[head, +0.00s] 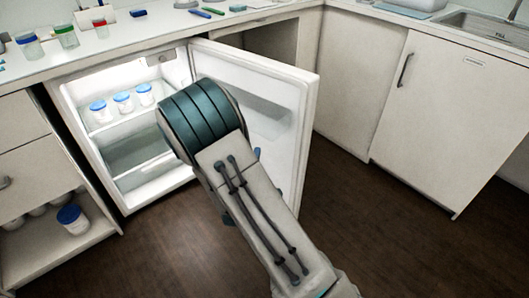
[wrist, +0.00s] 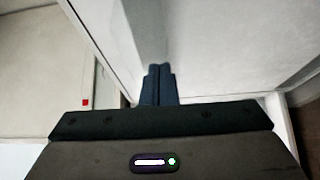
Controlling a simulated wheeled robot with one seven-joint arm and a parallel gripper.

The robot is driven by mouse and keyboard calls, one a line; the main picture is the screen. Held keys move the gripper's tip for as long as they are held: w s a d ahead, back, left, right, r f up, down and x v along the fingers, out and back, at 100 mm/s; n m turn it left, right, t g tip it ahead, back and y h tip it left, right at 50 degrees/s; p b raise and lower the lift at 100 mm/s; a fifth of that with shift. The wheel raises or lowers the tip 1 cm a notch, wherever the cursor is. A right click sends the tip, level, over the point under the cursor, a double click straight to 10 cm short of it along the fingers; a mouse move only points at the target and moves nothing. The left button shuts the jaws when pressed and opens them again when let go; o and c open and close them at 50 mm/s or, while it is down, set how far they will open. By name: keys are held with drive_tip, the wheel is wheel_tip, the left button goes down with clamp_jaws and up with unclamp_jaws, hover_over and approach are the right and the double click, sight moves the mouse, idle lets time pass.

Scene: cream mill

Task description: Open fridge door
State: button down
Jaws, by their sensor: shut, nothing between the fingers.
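The fridge (head: 120,160) is built in under the counter, lit inside, with its door (head: 296,130) swung wide open to the right. White jars with blue lids (head: 122,102) stand on its upper shelf. My arm reaches across in front of the door and hides part of its inner side. In the wrist view, my gripper (wrist: 158,70) is shut and empty, its two dark fingers together close to a pale panel edge. I cannot tell whether the fingers touch it.
The counter (head: 130,45) above holds jars and small items. A white cabinet (head: 430,115) with a dark handle stands at right, below a sink (head: 485,25). An open lower compartment at left holds a blue-lidded jar (head: 73,220). The dark floor (head: 400,240) is clear at right.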

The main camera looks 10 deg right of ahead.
drive_tip(key=s+a+p, duration=0.1)
drive_tip(key=s+p, duration=0.5)
drive_tip(key=s, duration=0.3)
drive_tip(key=shift+s, duration=0.35)
